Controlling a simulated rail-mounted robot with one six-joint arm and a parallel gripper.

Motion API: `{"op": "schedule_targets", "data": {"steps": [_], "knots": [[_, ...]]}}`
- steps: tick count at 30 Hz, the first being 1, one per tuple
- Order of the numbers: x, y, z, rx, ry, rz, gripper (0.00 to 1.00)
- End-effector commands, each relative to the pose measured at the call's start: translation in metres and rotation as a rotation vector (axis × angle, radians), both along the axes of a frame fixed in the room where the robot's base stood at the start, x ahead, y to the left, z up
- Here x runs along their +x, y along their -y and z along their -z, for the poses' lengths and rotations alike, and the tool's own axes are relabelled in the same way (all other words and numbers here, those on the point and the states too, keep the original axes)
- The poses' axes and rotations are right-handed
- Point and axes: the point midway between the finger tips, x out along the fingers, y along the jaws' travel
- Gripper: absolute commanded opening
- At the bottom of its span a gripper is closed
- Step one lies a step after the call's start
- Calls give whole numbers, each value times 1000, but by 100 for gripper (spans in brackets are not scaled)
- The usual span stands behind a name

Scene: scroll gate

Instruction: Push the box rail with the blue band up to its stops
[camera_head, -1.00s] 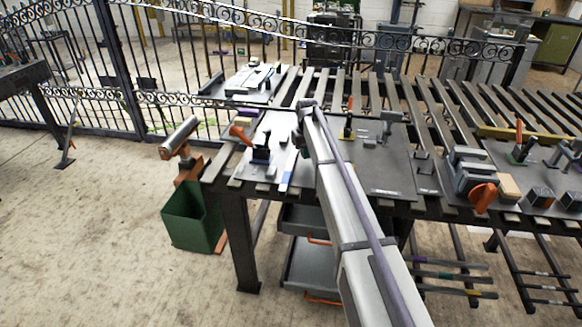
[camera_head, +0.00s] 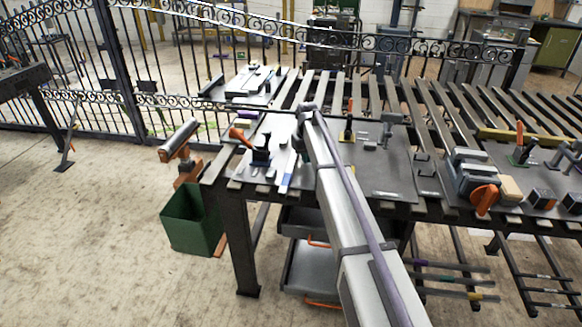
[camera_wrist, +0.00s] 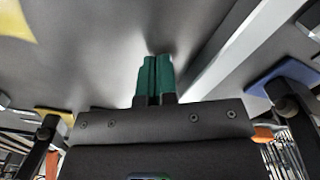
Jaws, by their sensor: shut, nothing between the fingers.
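The pale box rail with the blue band (camera_head: 287,172) lies on the grey plate at the near left of the bench, its blue band towards the near edge. My arm comes in from the lower right and ends just right of the rail; my gripper itself cannot be made out clearly in the head view. In the wrist view my gripper (camera_wrist: 155,60) has its green fingers together, with nothing between them, over or near a grey plate. A pale rail (camera_wrist: 235,50) runs diagonally to the right of the fingers, apart from them. Its blue band cannot be made out there.
A clamp with an orange handle (camera_head: 240,138) stands left of the rail. Upright clamps (camera_head: 388,128) stand on the plate right of my arm. In the wrist view a blue pad (camera_wrist: 284,76) is at the right. A green bin (camera_head: 192,220) stands below the bench's left end.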

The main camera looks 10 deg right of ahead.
Motion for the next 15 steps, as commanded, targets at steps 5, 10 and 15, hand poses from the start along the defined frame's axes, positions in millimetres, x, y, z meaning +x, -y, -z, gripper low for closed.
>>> {"op": "schedule_targets", "data": {"steps": [5,10,15], "knots": [[0,0,0,0,0,0,0],[0,0,0,0,0,0,0],[2,-5,0,0,0,-1,0]]}}
